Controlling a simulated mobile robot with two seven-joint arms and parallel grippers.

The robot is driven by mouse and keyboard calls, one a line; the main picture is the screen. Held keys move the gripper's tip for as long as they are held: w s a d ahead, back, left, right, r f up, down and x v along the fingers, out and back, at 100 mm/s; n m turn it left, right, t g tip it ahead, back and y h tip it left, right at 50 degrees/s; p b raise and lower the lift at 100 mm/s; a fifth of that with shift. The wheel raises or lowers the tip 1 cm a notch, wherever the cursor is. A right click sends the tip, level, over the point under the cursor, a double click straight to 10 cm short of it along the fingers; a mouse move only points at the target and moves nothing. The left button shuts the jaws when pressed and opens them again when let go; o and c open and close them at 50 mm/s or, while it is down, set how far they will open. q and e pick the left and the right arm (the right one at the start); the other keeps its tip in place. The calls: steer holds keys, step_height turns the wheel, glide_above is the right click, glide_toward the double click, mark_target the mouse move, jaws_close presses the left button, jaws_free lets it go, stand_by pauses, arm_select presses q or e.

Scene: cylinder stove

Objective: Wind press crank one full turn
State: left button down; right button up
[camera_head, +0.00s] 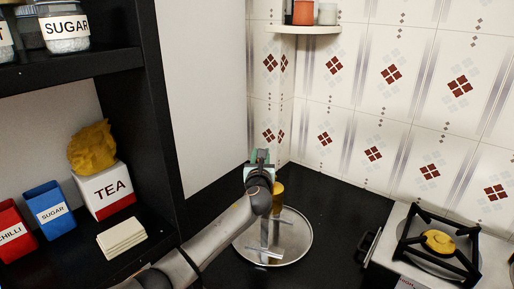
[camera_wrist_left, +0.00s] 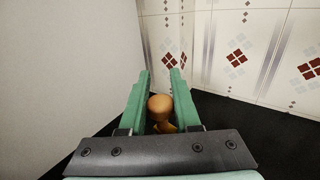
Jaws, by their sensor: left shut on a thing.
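The press (camera_head: 264,240) is a silver metal piece with a gold upright part (camera_head: 279,196), standing on a round metal tray (camera_head: 300,245) on the black counter. My left arm reaches over it from the left, and my left gripper (camera_head: 260,157) is above the tray, partly hidden by its own wrist. In the left wrist view, the green fingers of the left gripper (camera_wrist_left: 160,76) are shut on a rounded brown-orange crank knob (camera_wrist_left: 160,104). Below the knob some gold metal shows. The rest of the crank is hidden behind my gripper and arm. My right gripper is not in view.
A stove (camera_head: 405,270) with a black grate and yellow burner stands at the right. A dark shelf at the left holds a tea box (camera_head: 103,190), a blue sugar box (camera_head: 50,210) and a red chilli box (camera_head: 12,235). A white panel (camera_head: 205,90) rises behind my arm.

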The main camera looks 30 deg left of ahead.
arm_select(q)
steer(key=shift+w+d+m+t+h+p, duration=0.45)
steer(key=shift+m+h, duration=0.4)
steer(key=shift+h, duration=0.4)
steer(key=shift+w+d+m+t+h+p, duration=0.35)
steer(key=shift+m+h, duration=0.45)
steer(key=shift+h, duration=0.4)
steer(key=shift+w+d+m+t+h+p, duration=0.45)
steer(key=shift+m+h, duration=0.4)
steer(key=shift+h, duration=0.4)
steer(key=c, duration=0.6)
jaws_free()
steer(key=s, duration=0.8)
steer(key=s+d, duration=0.1)
steer(key=s, duration=0.3)
steer(key=shift+s, duration=0.2)
